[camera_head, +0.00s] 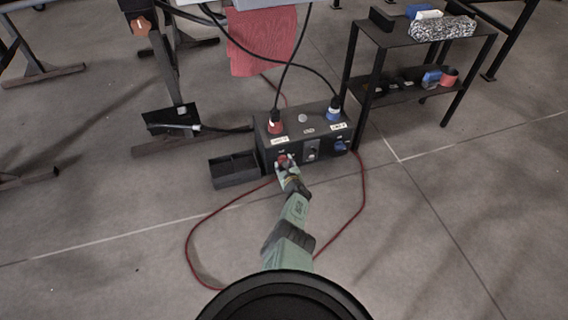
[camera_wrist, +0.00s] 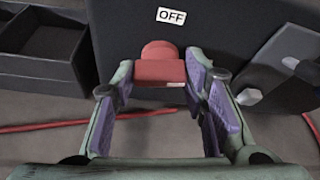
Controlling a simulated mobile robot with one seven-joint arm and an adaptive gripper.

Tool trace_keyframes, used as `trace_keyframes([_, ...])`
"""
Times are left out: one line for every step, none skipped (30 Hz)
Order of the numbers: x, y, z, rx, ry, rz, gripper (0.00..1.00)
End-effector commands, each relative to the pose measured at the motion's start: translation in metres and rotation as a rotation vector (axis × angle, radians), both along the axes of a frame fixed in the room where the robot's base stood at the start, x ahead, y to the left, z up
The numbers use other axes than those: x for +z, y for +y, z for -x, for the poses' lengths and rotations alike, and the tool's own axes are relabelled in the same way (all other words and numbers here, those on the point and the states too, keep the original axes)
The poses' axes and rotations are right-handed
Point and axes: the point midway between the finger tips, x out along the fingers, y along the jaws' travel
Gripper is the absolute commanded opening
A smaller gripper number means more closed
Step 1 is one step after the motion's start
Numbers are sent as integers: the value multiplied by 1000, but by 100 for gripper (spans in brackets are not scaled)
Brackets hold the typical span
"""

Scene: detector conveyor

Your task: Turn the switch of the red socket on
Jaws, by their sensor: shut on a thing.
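A black power box (camera_head: 298,123) stands on the floor. A red plug with a black cable sits in the red socket (camera_head: 275,126) on its top left. A blue plug (camera_head: 334,113) sits at the top right. The red switch (camera_wrist: 161,70) is on the front face, under a white label reading OFF (camera_wrist: 171,16). My gripper (camera_head: 284,165) is at the front left of the box. In the wrist view its purple-padded fingers are on both sides of the red switch, shut on it. The tips partly hide the switch in the head view.
A black open tray (camera_head: 234,170) stands left of the box. A blue switch (camera_head: 340,147) and a grey knob (camera_wrist: 249,96) are to the right. A red cable (camera_head: 187,247) loops over the floor. A black shelf (camera_head: 405,83) stands behind right.

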Motion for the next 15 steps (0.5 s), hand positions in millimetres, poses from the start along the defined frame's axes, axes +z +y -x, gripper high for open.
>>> trace_keyframes([0, -2, -1, -2, 9, -30, 12])
trace_keyframes([1, -2, -1, -2, 15, -50, 12])
trace_keyframes([1, -2, -1, -3, 22, -72, 12])
trace_keyframes([1, -2, -1, -4, 27, -90, 12])
trace_keyframes([0, -2, -1, -3, 32, -104, 12])
trace_keyframes([0, -2, -1, -2, 38, -122, 12])
trace_keyframes([0, -2, -1, -2, 42, -136, 12])
trace_keyframes([0, -2, -1, -3, 45, -147, 12])
trace_keyframes([0, -2, -1, -3, 50, -160, 12])
trace_keyframes([0, -2, -1, -4, 53, -168, 12])
trace_keyframes([1, -2, -2, -2, 55, -176, 12])
trace_keyframes([1, -2, -2, -3, 57, -185, 12])
trace_keyframes([1, -2, -1, -3, 60, -191, 12])
trace_keyframes([0, -2, -1, -3, 61, -196, 12])
trace_keyframes([1, -2, -1, -3, 63, -201, 12])
